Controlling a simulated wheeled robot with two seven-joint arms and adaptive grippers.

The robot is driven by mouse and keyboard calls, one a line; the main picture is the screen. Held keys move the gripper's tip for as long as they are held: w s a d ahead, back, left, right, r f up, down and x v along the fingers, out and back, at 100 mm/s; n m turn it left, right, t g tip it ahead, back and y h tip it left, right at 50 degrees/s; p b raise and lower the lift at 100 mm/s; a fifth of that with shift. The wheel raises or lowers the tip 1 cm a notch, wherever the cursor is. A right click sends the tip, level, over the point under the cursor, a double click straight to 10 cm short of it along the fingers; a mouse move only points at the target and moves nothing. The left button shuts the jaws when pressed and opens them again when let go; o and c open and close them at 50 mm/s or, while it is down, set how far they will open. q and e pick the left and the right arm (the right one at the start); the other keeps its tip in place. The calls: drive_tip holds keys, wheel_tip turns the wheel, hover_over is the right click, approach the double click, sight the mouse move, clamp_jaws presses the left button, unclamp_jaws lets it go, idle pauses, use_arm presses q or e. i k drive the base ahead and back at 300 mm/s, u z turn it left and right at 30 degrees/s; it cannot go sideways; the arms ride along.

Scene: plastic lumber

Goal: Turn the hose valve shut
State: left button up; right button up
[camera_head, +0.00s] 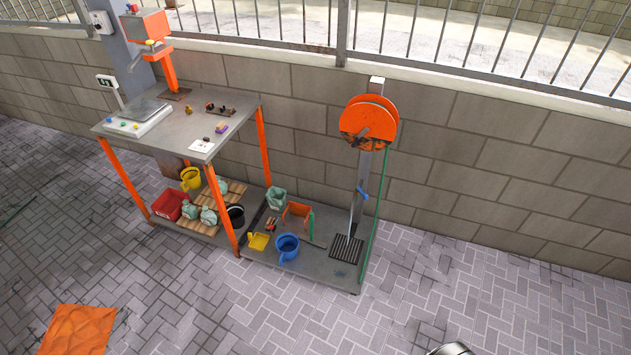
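A small blue valve handle (361,193) sits partway up a grey metal post (364,172) in front of the block wall. It looks slightly tilted across the post; its exact position is too small to tell. An orange hose reel (369,122) is mounted at the top of the post. A green hose (376,220) hangs down on the right side of the post. Neither of my grippers can be made out. A rounded silver and black part at the bottom edge, right of centre, seems to be mine, and it is far from the valve.
A low grey platform (325,278) carries the post, a drain grate (346,249), a blue bucket (287,247) and a yellow scoop (258,241). An orange-legged table (190,125) stands to the left. The brick paving (480,300) in front and right is clear.

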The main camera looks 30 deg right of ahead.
sight(365, 196)
drive_tip(key=u, duration=0.15)
drive_tip(key=i, duration=1.35)
drive_tip(key=z, duration=0.55)
drive_tip(key=i, duration=0.9)
drive_tip(key=z, duration=1.25)
drive_tip(key=i, duration=0.5)
drive_tip(key=z, duration=0.4)
